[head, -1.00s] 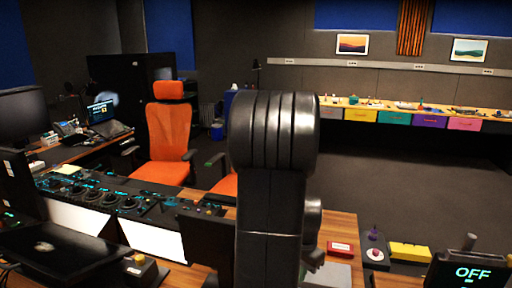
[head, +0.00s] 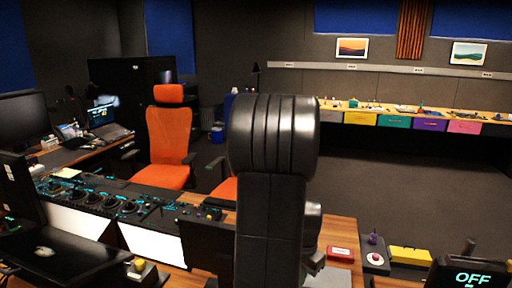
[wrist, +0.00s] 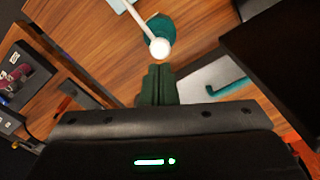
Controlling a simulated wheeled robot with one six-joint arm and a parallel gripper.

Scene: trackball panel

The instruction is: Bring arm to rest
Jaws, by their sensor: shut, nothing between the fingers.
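In the head view my black arm (head: 272,190) stands upright in the middle, in front of the wooden desk. My gripper is hidden behind it there. In the wrist view my gripper (wrist: 158,72) shows as two dark green fingers pressed together, shut and empty, pointing at the wooden desk top (wrist: 105,60). A white ball (wrist: 159,48) on a light rod shows just past the fingertips, over a teal round patch. I cannot tell whether the fingers touch the ball.
A control panel with dials (head: 120,203) runs along the desk at left. An orange chair (head: 168,135) stands behind it. A red box (head: 341,253), a yellow box (head: 410,254) and an "OFF" display (head: 472,276) are at lower right. Open floor lies beyond at right.

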